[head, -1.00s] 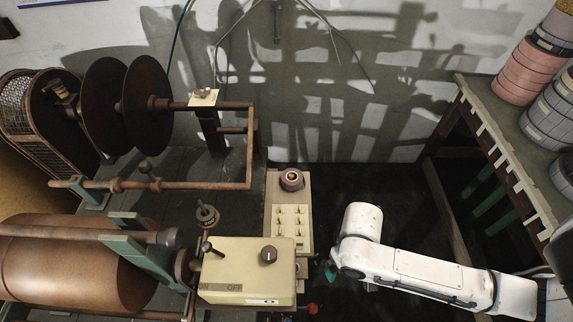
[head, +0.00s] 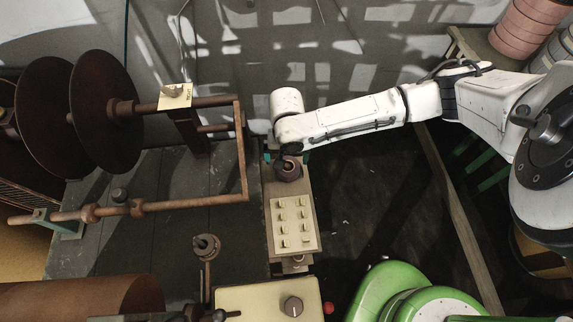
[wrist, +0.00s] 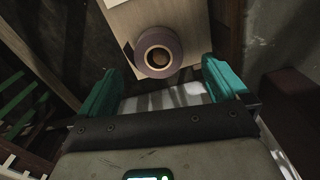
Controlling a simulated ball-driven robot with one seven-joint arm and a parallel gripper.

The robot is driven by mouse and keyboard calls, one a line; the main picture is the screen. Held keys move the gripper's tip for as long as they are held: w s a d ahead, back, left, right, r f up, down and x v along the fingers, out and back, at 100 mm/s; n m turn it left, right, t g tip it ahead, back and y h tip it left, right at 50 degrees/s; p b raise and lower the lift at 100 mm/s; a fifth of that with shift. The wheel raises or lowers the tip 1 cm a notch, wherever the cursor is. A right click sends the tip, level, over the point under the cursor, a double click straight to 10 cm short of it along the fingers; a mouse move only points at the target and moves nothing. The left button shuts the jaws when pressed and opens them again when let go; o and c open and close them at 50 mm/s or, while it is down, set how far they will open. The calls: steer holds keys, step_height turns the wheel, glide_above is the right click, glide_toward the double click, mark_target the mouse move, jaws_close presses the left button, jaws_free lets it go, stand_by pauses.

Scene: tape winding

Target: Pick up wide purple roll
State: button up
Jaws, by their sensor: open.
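The purple roll (wrist: 158,52) sits on the end of a pale wooden shelf, and its brown centre shows in the wrist view. In the head view the roll (head: 287,169) is at the far end of the shelf, just below the end of my arm. My gripper (wrist: 157,78) has its two teal fingers spread wide in the wrist view. The roll lies just ahead of the fingertips, roughly centred between them, and the fingers hold nothing. In the head view the gripper is mostly hidden under my wrist, with bits of teal on either side of the roll.
The pale shelf (head: 280,207) carries a switch panel (head: 294,226) nearer me. A rusty pipe frame (head: 243,150) and dark discs (head: 105,112) stand to the left. Stacked rolls (head: 525,30) are on a table at the far right. Dark floor lies right of the shelf.

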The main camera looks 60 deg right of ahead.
mark_target(288, 166)
steer(key=f, duration=0.8)
steer(key=shift+d+f, duration=0.15)
steer(key=shift+d, duration=0.25)
steer(key=c, duration=0.9)
